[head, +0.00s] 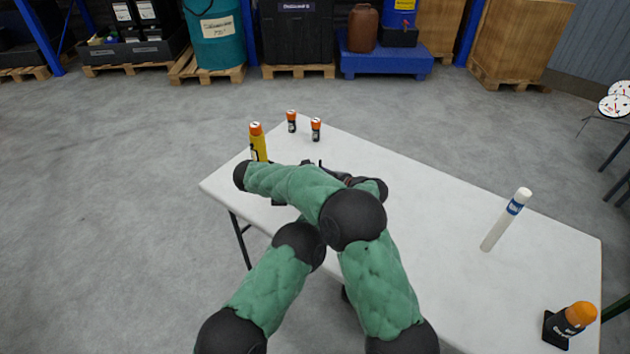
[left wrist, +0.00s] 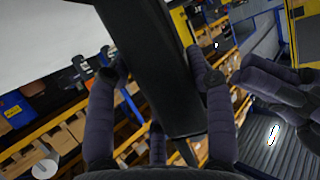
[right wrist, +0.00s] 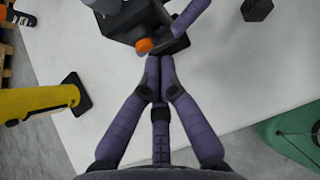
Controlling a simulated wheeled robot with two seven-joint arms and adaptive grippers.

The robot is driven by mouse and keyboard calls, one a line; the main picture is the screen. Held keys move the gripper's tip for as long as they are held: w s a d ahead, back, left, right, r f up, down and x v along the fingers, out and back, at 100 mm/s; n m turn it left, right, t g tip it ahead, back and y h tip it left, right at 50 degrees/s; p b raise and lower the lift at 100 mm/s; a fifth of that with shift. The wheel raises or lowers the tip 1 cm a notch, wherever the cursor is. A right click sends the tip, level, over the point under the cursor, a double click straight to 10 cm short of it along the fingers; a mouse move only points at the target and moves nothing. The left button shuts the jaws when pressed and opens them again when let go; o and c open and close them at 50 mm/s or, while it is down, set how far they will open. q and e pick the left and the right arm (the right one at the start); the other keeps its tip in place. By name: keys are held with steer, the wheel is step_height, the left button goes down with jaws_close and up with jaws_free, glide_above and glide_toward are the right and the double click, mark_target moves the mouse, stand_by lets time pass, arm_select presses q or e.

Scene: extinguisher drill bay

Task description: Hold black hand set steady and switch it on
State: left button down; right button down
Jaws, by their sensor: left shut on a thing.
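The black hand set (left wrist: 160,70) is a long dark block in the left wrist view. My left gripper (left wrist: 153,66) has its fingers on both sides of it and is shut on it. In the right wrist view the hand set (right wrist: 176,45) shows a dark body with an orange knob (right wrist: 145,45), partly hidden by fingers. My right gripper (right wrist: 155,72) has its fingers drawn together, tips close to the orange knob; I cannot tell whether they touch it. In the head view my green arms hide most of the hand set and both grippers.
The table's middle right is clear. Pallets and bins line the back.

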steer(key=shift+w, duration=0.1)
stand_by(0.4)
steer(key=shift+w+d, duration=0.25)
steer(key=shift+s, duration=0.1)
stand_by(0.3)
steer(key=shift+s+a, duration=0.25)
arm_select(q)
steer(key=shift+c, duration=2)
jaws_free()
arm_select(e)
steer(key=s+a, duration=0.3)
steer(key=s, duration=0.1)
steer(key=shift+s+a, duration=0.3)
steer(key=shift+a, duration=0.1)
